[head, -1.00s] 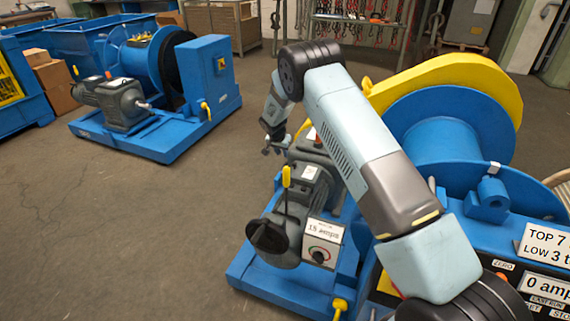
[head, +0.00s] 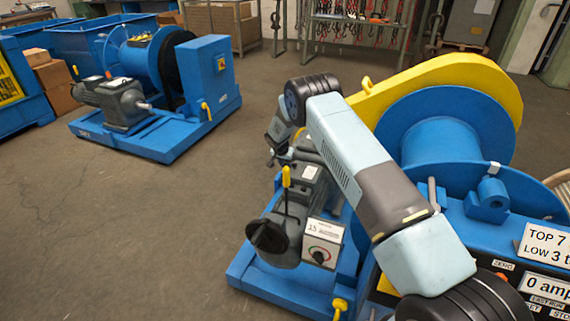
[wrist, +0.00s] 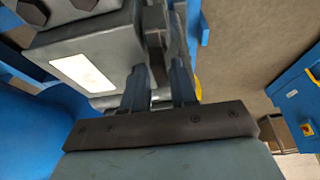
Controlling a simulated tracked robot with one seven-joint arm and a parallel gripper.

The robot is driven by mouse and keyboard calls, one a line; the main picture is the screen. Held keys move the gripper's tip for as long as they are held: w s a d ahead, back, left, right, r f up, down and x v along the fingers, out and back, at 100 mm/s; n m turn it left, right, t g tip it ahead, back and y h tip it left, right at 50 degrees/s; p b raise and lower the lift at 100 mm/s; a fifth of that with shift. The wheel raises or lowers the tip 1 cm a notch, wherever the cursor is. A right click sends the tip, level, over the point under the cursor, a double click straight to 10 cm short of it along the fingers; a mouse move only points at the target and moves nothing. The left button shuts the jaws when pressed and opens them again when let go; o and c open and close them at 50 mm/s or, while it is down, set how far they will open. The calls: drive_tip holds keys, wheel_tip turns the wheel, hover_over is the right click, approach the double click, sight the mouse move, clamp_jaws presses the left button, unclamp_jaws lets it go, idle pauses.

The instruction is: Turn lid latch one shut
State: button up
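My gripper (wrist: 160,66) is in the wrist view with its two blue-grey fingers apart. A dark upright bar (wrist: 156,40) shows between the fingertips; it may be the latch, but its link to a lid is unclear. I cannot tell whether either finger touches it. Left of it is a grey housing with a blank white label (wrist: 82,72). In the head view my gripper (head: 279,160) is low behind the grey motor unit (head: 312,180) of the near blue machine, its tips partly hidden. No part is marked as latch one.
The near machine has a yellow guard (head: 440,75), a blue drum (head: 445,145) and a yellow-handled lever (head: 286,178). A second blue machine (head: 160,105) stands far left. Open concrete floor (head: 140,230) lies between and in front.

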drive_tip(key=shift+c, duration=0.3)
clamp_jaws()
drive_tip(key=shift+n, duration=0.4)
drive_tip(key=n+y, duration=0.1)
drive_tip(key=n, duration=0.1)
drive_tip(key=shift+n, duration=0.4)
drive_tip(key=n+y, duration=0.1)
drive_tip(key=n, duration=0.2)
drive_tip(key=shift+n+y, duration=0.3)
drive_tip(key=shift+y, duration=0.1)
drive_tip(key=n+y, duration=0.1)
drive_tip(key=n, duration=0.1)
drive_tip(key=n+g+y, duration=0.1)
drive_tip(key=n, duration=0.2)
drive_tip(key=n+g, duration=0.1)
drive_tip(key=n, duration=0.2)
drive_tip(key=n+y, duration=0.1)
drive_tip(key=n, duration=0.1)
drive_tip(key=shift+n+g, duration=0.4)
